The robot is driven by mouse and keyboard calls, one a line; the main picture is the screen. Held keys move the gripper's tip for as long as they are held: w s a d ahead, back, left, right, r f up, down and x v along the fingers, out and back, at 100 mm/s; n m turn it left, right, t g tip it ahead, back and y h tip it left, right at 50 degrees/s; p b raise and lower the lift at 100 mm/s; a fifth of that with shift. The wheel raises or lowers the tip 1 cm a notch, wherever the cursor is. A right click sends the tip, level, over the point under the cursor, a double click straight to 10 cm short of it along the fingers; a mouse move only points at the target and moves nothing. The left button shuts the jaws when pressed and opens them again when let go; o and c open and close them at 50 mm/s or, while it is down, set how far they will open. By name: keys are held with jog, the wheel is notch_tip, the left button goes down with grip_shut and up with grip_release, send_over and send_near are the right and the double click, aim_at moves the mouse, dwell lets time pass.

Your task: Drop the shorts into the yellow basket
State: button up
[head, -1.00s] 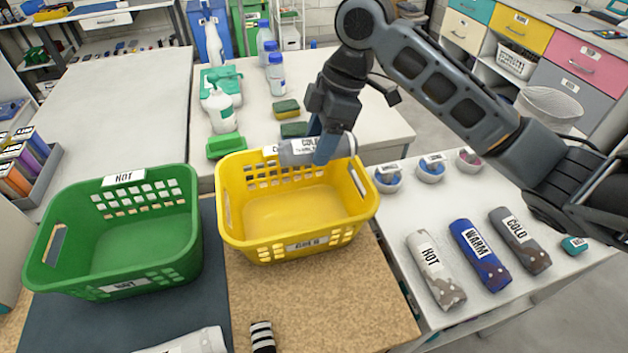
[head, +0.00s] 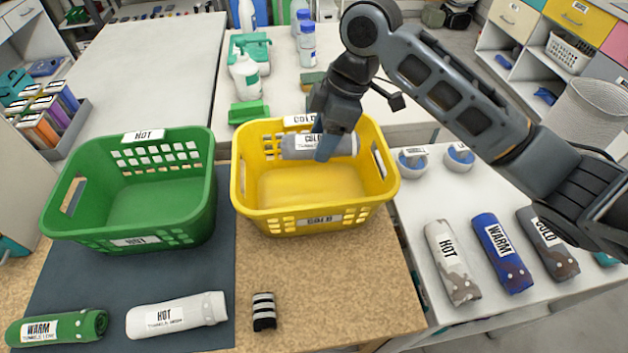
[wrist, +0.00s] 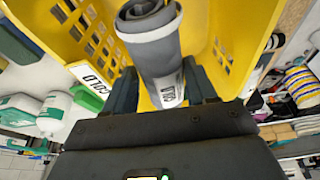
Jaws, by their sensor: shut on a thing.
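My gripper (head: 328,148) is shut on a grey rolled garment with a COLD label, the shorts (head: 298,147). The roll lies crosswise over the yellow basket (head: 315,217), near its back wall and a little below the back rim in the picture. In the wrist view the grey roll (wrist: 152,50) sits between my two dark fingers, with the basket's yellow wall (wrist: 75,35) behind it. The yellow basket bears COLD labels and its visible floor is empty. I cannot tell whether the roll touches the basket.
A green HOT basket (head: 132,223) stands left of the yellow one. A green WARM roll (head: 85,327), a white HOT roll (head: 195,312) and a striped roll (head: 264,318) lie in front. Several labelled rolls lie on the right table. Bottles stand behind.

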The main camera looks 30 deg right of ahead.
jog(key=shift+f, duration=0.2)
jog(key=o, duration=1.2)
jog(key=shift+r, duration=0.1)
jog(key=v, duration=0.7)
jog(key=shift+d+r+b, duration=0.1)
jog(key=shift+r+b, duration=0.2)
jog(key=shift+b, duration=0.1)
jog(key=shift+s, duration=0.1)
